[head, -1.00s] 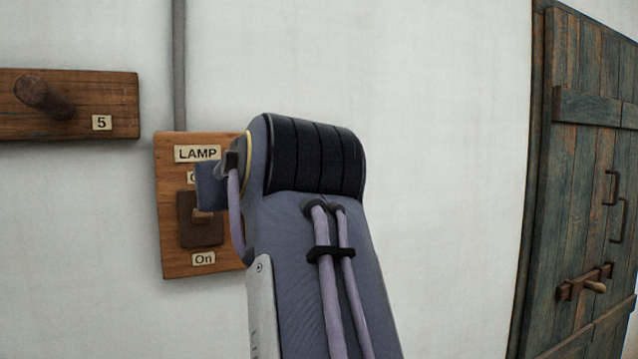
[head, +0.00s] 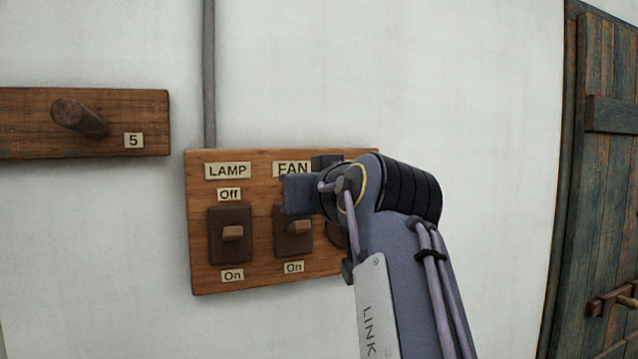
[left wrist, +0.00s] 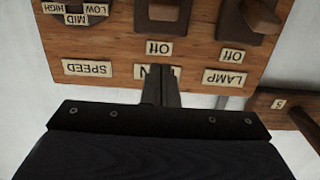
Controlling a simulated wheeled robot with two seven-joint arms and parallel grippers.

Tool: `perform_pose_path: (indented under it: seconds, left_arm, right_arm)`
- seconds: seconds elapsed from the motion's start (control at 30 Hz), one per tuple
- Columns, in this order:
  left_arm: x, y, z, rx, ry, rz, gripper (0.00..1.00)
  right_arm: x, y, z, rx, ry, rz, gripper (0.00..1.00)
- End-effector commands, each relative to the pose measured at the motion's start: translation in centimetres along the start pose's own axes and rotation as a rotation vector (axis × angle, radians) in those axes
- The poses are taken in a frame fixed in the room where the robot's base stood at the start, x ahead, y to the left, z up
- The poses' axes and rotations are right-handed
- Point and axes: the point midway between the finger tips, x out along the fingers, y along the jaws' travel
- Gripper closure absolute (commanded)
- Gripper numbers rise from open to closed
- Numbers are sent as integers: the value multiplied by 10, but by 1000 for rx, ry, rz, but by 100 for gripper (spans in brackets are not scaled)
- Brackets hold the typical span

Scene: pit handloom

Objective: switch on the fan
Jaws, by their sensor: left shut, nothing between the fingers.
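A wooden switch board on the wall carries the fan switch (head: 298,227), a dark plate with a wooden toggle under the FAN label (head: 292,169). An On label (head: 294,267) sits below it; my gripper hides its Off label in the head view. In the left wrist view, which is upside down, the fan switch (left wrist: 163,12) and its Off label (left wrist: 159,48) show. My left gripper (left wrist: 162,72) is shut and empty, its fingertips in front of the FAN label. In the head view the gripper (head: 302,193) covers the switch's upper part. I cannot tell whether the fingers touch the board.
The lamp switch (head: 231,234) is just left of the fan switch. A speed control (left wrist: 80,10) lies on its other side, mostly hidden in the head view. A peg rail (head: 80,115) is at the left, a wooden door (head: 605,180) at the right.

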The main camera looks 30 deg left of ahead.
Motion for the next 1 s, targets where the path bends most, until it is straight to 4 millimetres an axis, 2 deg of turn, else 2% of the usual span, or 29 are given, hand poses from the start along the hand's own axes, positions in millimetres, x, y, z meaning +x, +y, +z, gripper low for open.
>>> perform_pose_path:
  seconds: [0.03,0.13,0.23,0.43,1.0]
  left_arm:
    - [12,-2,-3,-1,-2,-4,100]
    - [32,-1,-3,1,-3,-4,100]
    - [26,1,15,3,0,0,100]
    - [19,1,33,2,2,1,100]
    - [16,-1,40,0,10,2,100]
  right_arm:
    - [-6,-2,-3,0,0,0,64]
    - [-11,-5,-5,0,0,0,64]
    - [-8,-4,-4,0,0,0,64]
    - [-10,-4,-5,0,0,0,64]
    - [-5,-2,-2,0,0,0,64]
